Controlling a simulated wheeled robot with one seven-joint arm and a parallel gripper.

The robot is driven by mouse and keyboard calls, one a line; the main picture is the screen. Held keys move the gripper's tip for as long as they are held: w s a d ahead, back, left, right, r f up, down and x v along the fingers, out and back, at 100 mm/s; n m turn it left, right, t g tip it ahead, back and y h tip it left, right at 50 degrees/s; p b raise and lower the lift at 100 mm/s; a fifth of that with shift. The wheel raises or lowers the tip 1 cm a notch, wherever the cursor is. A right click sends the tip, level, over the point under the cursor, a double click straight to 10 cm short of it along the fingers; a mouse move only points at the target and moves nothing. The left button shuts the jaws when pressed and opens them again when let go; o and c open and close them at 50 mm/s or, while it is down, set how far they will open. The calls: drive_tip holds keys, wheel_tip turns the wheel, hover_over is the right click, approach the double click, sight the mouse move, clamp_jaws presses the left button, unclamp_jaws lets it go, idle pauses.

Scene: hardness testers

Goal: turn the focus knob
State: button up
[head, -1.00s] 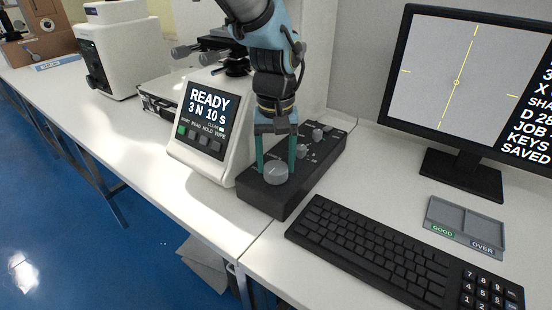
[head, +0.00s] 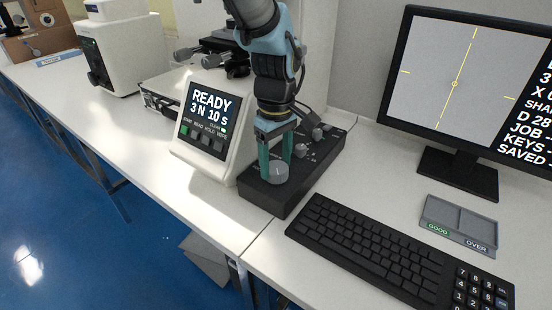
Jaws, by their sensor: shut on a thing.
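The focus knob (head: 276,173) is a short grey cylinder with a mark on top. It stands at the front end of the black control box (head: 263,196). My gripper (head: 275,167) reaches down from above with its two teal fingers on the knob's sides, shut on it. The fingers partly cover the knob's far side. The tester (head: 209,130) beside the box has a screen reading READY, 3 N 10 S. The monitor (head: 458,75) shows a grey field with a yellow crosshair and white text, partly cut off at the right edge.
A black keyboard (head: 365,250) lies just right of the box. A grey tray (head: 458,217) marked GOOD and OVER lies below the monitor. Smaller knobs (head: 318,133) stand farther back on the box.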

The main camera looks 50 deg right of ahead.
sight(276, 167)
idle(0.3)
drive_tip(key=o, duration=1.4)
drive_tip(key=shift+c, duration=0.2)
wheel_tip(276, 167, up, 11)
drive_tip(key=b, duration=0.1)
drive_tip(key=shift+b, duration=0.4)
drive_tip(key=shift+f, duration=0.1)
